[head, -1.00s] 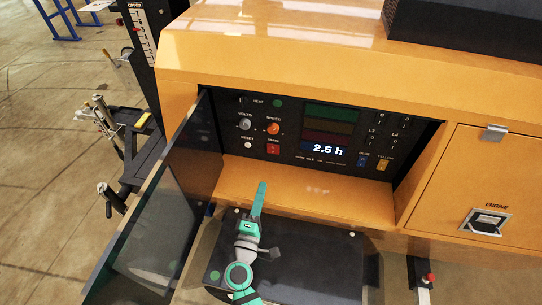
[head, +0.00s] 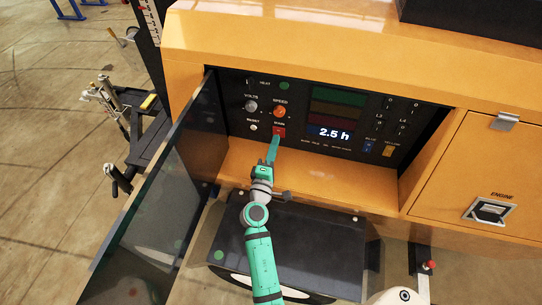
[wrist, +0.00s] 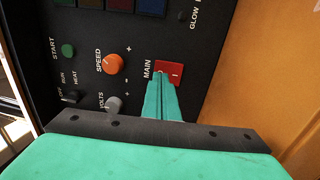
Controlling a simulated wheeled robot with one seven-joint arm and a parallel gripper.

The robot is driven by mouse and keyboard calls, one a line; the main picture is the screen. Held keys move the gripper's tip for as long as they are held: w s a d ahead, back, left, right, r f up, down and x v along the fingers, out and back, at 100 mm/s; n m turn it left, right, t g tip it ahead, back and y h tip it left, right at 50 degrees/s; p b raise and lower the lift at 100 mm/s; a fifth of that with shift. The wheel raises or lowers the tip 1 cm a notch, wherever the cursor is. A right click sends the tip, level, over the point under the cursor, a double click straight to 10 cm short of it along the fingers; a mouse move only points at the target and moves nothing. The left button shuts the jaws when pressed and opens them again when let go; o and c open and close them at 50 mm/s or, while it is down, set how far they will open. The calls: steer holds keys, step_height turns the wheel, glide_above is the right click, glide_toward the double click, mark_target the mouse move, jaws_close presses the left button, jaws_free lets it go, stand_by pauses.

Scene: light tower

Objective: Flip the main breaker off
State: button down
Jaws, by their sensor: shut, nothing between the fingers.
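The main breaker is a red rocker switch (wrist: 172,70) labelled MAIN on the black control panel (head: 350,98). In the head view the breaker (head: 279,130) sits below the orange speed knob. My gripper (head: 276,138) is shut and empty, its teal fingers pointing up at the panel. In the wrist view the fingertips (wrist: 162,80) overlap the left part of the red switch and hide some of it. I cannot tell whether they touch it.
The orange speed knob (wrist: 113,63), grey volts knob (wrist: 112,104) and green start button (wrist: 68,50) are close by. A lit display (head: 333,133) reads 2.5 h. The open dark door (head: 160,190) stands left of the recess. Orange walls bound it.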

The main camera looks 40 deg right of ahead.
steer(key=shift+x, duration=1.2)
steer(key=shift+d+r, duration=0.1)
steer(key=r+v, duration=0.3)
steer(key=v, duration=1)
steer(key=shift+s+a, duration=0.3)
steer(key=shift+a, duration=0.05)
steer(key=shift+r, duration=0.1)
